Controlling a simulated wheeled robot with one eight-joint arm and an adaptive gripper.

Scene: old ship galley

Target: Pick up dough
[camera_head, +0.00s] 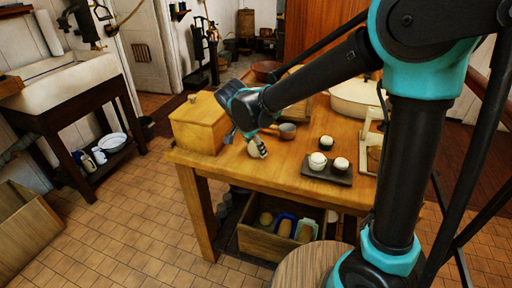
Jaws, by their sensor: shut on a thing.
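The dough (253,150) is a small pale, rounded lump near the front left of the wooden table (230,171). My gripper (246,145) reaches down from the right and is shut on the dough, with a finger on either side of it. The fingers partly hide the dough. I cannot tell whether the dough touches the tabletop or is slightly above it.
A wooden box (198,126) stands just left of my gripper. A small brown pan (287,131) lies just to the right. A dark tray (342,180) with two white-topped cups and a white pot (352,105) are farther right. A crate (262,244) sits under the table.

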